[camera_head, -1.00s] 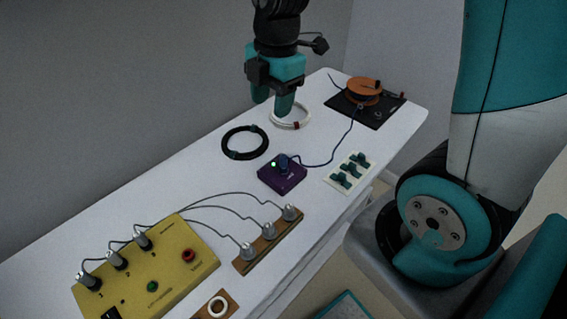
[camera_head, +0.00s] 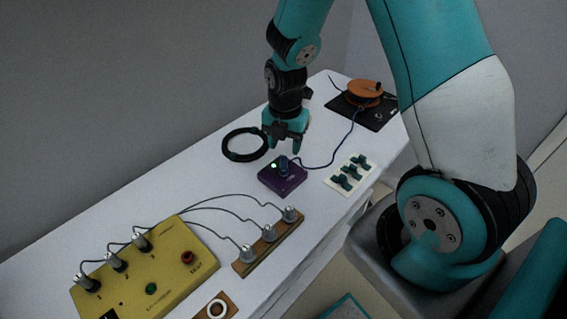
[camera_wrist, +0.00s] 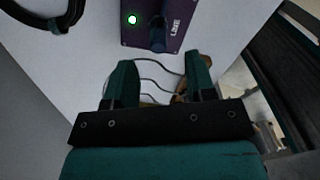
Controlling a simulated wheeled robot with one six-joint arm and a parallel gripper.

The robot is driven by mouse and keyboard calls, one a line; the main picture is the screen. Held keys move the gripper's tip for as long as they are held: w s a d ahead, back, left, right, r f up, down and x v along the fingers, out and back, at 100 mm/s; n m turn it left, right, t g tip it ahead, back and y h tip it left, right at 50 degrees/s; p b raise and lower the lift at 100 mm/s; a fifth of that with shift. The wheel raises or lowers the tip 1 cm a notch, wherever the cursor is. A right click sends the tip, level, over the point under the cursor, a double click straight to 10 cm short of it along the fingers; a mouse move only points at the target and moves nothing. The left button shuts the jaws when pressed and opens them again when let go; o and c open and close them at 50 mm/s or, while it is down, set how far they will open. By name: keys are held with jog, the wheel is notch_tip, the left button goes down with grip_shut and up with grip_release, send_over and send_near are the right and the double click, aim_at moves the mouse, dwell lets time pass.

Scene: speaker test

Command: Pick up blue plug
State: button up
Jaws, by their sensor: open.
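The blue plug (camera_head: 283,165) stands upright in the top of a small purple box (camera_head: 284,182), with a blue cable leading from it to the right. In the wrist view the plug (camera_wrist: 157,38) sits beside a lit green light on the purple box (camera_wrist: 190,22). My gripper (camera_head: 283,148) is open and empty, pointing down just behind the purple box. In the wrist view my gripper's fingers (camera_wrist: 161,75) are apart, and the plug lies beyond their tips, not between them.
A black cable coil (camera_head: 245,145) lies left of my gripper. An orange reel (camera_head: 365,92) is at the back right. A white plate with teal switches (camera_head: 349,174) is right of the box. A yellow box (camera_head: 150,275) with grey plugs and a wooden strip (camera_head: 268,241) are in front.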

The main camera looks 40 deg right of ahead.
aim_at(284, 158)
jog(key=f, duration=0.5)
jog(key=shift+a+f+p, duration=0.2)
jog(key=shift+f+p, duration=0.1)
grip_shut()
